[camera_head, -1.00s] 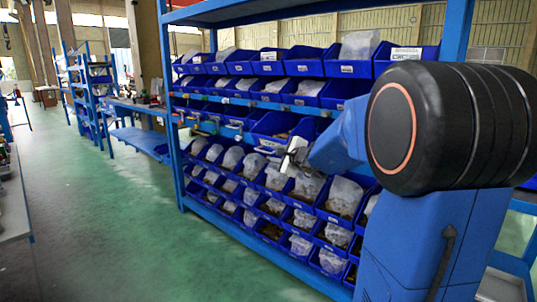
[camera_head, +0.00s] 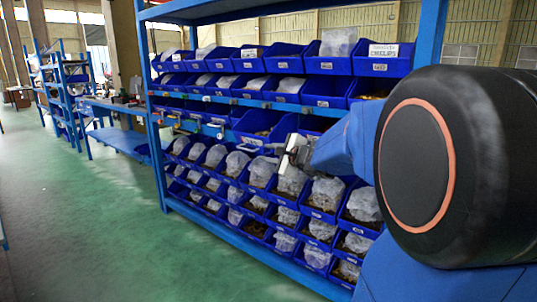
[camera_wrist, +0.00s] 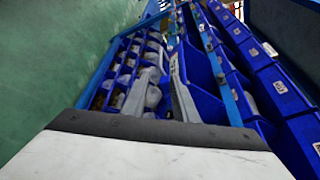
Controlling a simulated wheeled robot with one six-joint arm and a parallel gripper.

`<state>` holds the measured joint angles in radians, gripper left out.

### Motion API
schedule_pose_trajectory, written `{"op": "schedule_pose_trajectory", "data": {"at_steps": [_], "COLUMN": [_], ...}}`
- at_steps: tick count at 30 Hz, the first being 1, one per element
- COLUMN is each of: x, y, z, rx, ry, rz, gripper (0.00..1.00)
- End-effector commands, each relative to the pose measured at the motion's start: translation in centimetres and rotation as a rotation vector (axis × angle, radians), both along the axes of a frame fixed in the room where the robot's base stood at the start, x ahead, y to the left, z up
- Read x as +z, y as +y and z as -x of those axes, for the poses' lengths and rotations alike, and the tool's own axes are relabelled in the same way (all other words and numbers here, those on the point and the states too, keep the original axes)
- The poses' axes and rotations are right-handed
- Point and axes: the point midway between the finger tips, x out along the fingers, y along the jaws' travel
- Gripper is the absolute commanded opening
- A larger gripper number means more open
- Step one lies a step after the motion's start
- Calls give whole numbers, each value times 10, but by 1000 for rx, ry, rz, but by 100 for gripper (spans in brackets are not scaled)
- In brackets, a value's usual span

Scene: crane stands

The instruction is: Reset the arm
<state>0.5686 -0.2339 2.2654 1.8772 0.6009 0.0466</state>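My arm comes in from the right in the head view, with its large black and blue joint close to the camera. My gripper (camera_head: 292,150) is small and grey at the arm's far end, in front of the shelf rack's middle rows of bins. I cannot tell how far it is from them.
A blue rack (camera_head: 157,150) holds rows of blue bins (camera_head: 332,65), many with clear plastic bags. A blue bench (camera_head: 118,138) and another rack (camera_head: 62,80) stand farther back at the left. The green floor (camera_head: 90,215) on the left is clear.

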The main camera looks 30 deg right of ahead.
Motion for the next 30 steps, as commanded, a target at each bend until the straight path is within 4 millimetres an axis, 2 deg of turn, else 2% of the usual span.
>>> {"op": "schedule_pose_trajectory", "data": {"at_steps": [8,11,14,20,24,27,30], "x": [0,-1,-4,-25,-48,-67,-87], "y": [1,13,44,136,187,215,233], "z": [0,3,12,54,96,130,165], "rx": [2,33,115,390,582,714,840], "ry": [0,8,31,106,161,201,242], "rz": [2,29,101,354,546,685,826], "gripper": [26,26,26,26,26,26,26]}}
